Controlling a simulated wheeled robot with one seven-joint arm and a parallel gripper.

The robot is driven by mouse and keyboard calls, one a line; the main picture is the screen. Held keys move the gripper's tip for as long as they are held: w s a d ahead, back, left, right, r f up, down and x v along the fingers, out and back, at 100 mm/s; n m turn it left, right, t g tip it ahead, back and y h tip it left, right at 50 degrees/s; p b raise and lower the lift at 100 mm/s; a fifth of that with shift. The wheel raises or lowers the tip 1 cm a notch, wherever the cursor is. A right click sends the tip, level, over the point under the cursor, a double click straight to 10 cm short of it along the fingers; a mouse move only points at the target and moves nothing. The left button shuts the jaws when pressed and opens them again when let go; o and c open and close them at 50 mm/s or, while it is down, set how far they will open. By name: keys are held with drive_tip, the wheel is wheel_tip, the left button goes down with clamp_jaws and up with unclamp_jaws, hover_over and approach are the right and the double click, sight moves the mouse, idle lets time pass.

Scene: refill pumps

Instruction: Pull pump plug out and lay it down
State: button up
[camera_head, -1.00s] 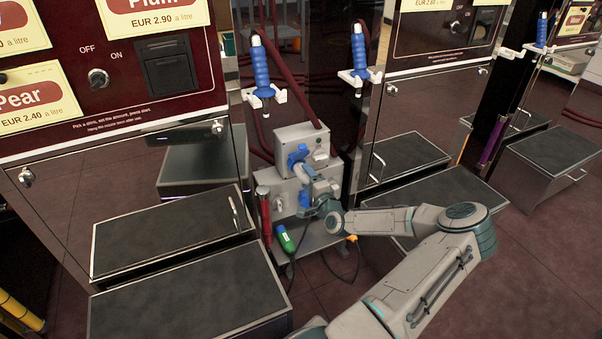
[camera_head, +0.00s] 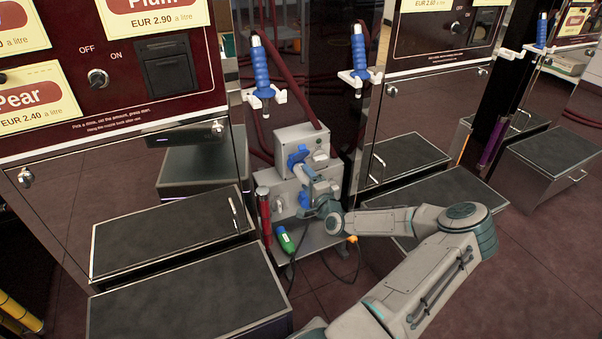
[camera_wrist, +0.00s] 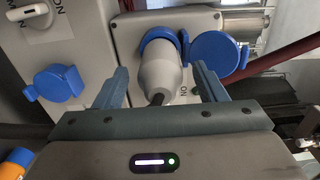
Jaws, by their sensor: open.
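The pump plug (camera_wrist: 158,75) is pale grey-white and sits in a blue-rimmed socket (camera_wrist: 158,38) on the grey pump box. Its dark cable end points towards my gripper (camera_wrist: 160,82). The jaws are open, one finger on each side of the plug, with visible gaps between. The socket's blue lid (camera_wrist: 218,55) hangs open at the right. In the head view my gripper (camera_head: 318,190) is at the front of the grey pump box (camera_head: 302,142), and the plug is partly hidden there.
A second blue-lidded socket (camera_wrist: 55,84) and a rotary knob (camera_wrist: 32,10) are left of the plug. A red cylinder (camera_head: 264,215) and a green connector (camera_head: 286,240) are beside the pump. Black-topped steps (camera_head: 170,230) flank it. Blue nozzles (camera_head: 260,70) hang above.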

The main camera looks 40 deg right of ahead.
idle(0.4)
drive_tip(key=c, duration=1.3)
drive_tip(key=shift+v, duration=3)
